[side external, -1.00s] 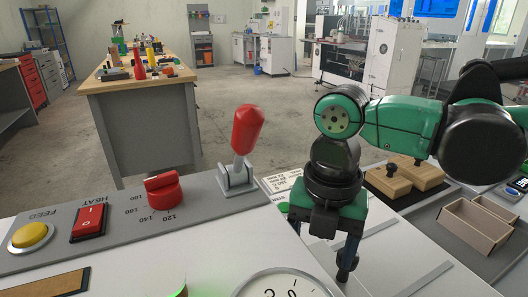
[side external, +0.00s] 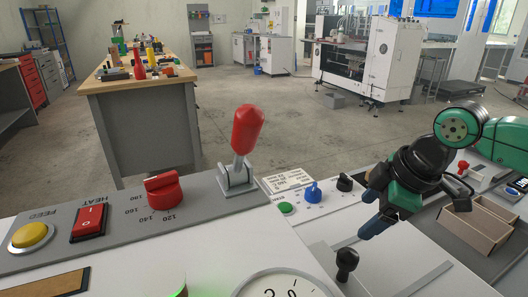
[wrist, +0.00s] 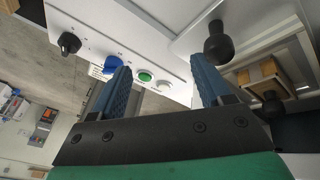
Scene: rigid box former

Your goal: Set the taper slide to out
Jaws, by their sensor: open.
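A black round-topped knob (side external: 346,260) stands on the white machine top near the front, beside a grey strip; it may be the taper slide's handle, but I can read no label for it. A black knob also shows in the wrist view (wrist: 217,42), just beyond the right finger. My gripper (side external: 366,211) is tilted, above and to the right of that knob in the side view, and apart from it. Its two blue fingers (wrist: 160,68) are spread, with nothing held between them.
A small panel holds a blue knob (side external: 313,192), a black knob (side external: 345,182) and a green button (side external: 286,208). A red-handled lever (side external: 247,130), red dial (side external: 163,190) and gauge (side external: 285,287) stand to the left. An open wooden box (side external: 475,228) lies at right.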

